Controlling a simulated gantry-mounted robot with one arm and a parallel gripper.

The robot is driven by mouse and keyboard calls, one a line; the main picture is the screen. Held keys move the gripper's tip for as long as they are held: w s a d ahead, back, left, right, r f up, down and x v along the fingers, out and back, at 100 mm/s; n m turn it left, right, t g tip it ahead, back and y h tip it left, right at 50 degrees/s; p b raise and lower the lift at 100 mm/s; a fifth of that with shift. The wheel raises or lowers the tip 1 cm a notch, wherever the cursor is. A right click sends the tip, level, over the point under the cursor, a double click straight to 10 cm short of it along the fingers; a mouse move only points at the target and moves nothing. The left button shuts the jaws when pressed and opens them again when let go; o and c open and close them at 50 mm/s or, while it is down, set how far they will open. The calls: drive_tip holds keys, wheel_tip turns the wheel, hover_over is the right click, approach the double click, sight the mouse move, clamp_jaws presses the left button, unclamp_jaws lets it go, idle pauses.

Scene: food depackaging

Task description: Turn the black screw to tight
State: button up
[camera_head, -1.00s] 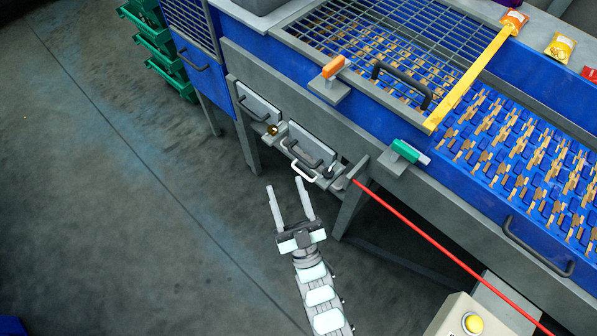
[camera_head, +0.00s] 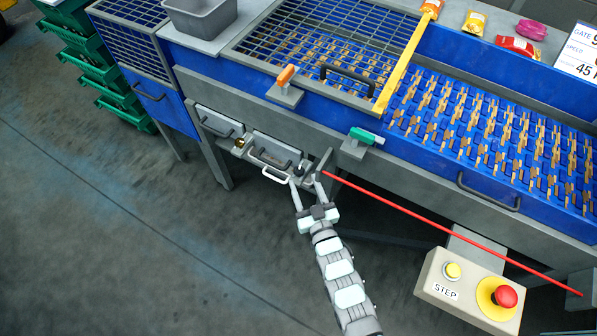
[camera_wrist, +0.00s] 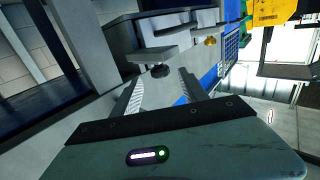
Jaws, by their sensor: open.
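The black screw (camera_wrist: 160,71) is a small dark round knob under a grey metal bracket in the wrist view. In the head view it is a small dark spot (camera_head: 298,170) at the right end of the ledge below the drawers. My gripper (camera_head: 306,184) is open and empty, its two fingers pointing up at the ledge just below the screw. In the wrist view the gripper's fingers (camera_wrist: 160,84) stand either side of the screw in the picture. Contact does not show, and the depth between fingertips and screw is hard to tell.
A white handle (camera_head: 268,172) sticks out close to the left finger. A brass knob (camera_head: 240,142) sits further left on the ledge. A red rod (camera_head: 420,221) runs down to the right. A control box with a red button (camera_head: 506,296) stands lower right.

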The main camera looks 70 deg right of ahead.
sight(301, 175)
drive_tip(key=b+x, duration=0.1)
drive_tip(key=x, duration=0.4)
drive_tip(key=shift+w+d+r, duration=0.1)
drive_tip(key=shift+w+d, duration=0.05)
drive_tip(key=shift+w, duration=0.1)
drive_tip(key=shift+c, duration=0.5)
clamp_jaws()
